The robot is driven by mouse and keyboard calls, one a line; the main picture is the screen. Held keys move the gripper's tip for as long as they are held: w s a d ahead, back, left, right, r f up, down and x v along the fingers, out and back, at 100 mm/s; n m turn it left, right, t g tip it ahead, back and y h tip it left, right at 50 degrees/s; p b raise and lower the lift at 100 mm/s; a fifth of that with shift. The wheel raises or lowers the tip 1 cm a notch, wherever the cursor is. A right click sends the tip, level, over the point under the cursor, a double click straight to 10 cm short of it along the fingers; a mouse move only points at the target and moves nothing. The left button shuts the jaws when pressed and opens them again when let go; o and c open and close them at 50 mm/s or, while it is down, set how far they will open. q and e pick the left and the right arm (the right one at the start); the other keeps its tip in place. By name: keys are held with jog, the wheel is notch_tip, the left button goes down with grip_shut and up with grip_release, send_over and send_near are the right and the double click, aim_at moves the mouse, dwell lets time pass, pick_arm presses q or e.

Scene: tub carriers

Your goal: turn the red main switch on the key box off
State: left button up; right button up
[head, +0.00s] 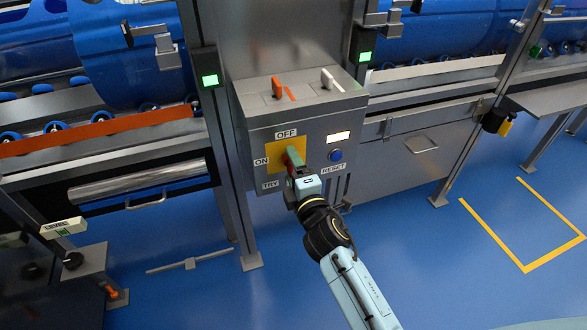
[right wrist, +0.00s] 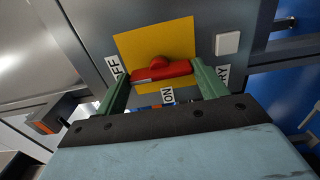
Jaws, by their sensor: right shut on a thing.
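The key box (head: 300,125) is a grey cabinet on a post in the middle of the head view. The red main switch (head: 291,157) sits on a yellow plate (head: 276,158) on its front, with OFF above, ON to the left and TRY at lower left. My right gripper (head: 296,171) reaches up to it and partly hides it. In the right wrist view, the red handle (right wrist: 165,73) lies between the two green fingers, which are shut on it. The bar runs roughly across between the OFF and TRY labels; its pointing end is unclear. My left gripper is not in view.
A lit white lamp (head: 339,137) and a blue RESET button (head: 336,155) sit right of the switch. An orange key (head: 278,88) and a white key (head: 328,80) stand on the box top. Conveyors with blue tubs flank it. Blue floor is open at lower right.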

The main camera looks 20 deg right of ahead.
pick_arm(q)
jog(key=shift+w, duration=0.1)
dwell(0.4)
pick_arm(e)
jog(key=o, duration=1)
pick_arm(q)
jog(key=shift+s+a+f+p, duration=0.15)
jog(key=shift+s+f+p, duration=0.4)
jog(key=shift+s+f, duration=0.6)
pick_arm(e)
jog(key=s, duration=1.3)
jog(key=shift+s+d, duration=0.2)
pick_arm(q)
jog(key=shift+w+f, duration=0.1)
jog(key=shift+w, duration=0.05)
